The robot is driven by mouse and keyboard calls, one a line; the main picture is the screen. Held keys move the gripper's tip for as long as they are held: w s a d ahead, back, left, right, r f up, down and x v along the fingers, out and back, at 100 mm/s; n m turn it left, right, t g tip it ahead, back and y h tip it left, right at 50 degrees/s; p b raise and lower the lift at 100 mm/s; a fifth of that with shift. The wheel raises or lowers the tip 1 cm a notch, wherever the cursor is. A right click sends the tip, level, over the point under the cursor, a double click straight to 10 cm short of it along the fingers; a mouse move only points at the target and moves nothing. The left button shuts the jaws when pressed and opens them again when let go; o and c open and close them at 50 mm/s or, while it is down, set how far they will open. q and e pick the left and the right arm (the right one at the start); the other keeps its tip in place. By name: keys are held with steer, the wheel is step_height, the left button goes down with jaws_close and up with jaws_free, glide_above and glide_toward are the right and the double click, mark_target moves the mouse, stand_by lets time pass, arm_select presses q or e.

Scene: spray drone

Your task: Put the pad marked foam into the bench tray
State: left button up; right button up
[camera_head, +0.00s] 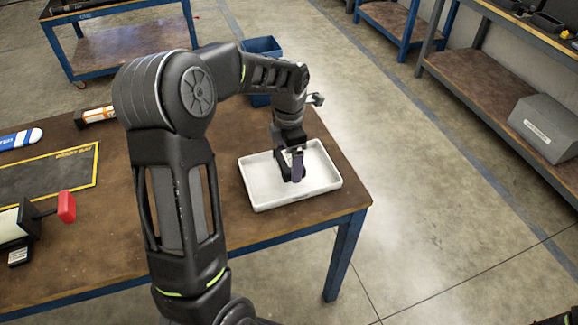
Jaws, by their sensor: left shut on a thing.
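The white bench tray (262,197) lies on the right end of the brown workbench. My left gripper (291,168) points down over the middle of the tray. It is shut on a small dark purple piece (298,166), which looks like the pad. The piece is upright, inside the outline of the tray. I cannot read any marking on it, and I cannot tell whether it touches the tray floor. My right gripper is not in view.
On the bench (110,235) are a dark mat with a yellow border (45,181), a red-ended tool (66,207), a blue and white tube (20,139) and an orange-labelled item (96,115). A blue bin (262,47) stands behind the bench. Open floor lies to the right.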

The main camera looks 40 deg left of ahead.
mark_target(289, 167)
arm_select(q)
steer(key=shift+f, duration=1.65)
steer(key=shift+f, duration=0.15)
steer(key=o, duration=1)
steer(key=shift+o, duration=0.2)
step_height(289, 167, up, 12)
steer(key=shift+r, duration=0.2)
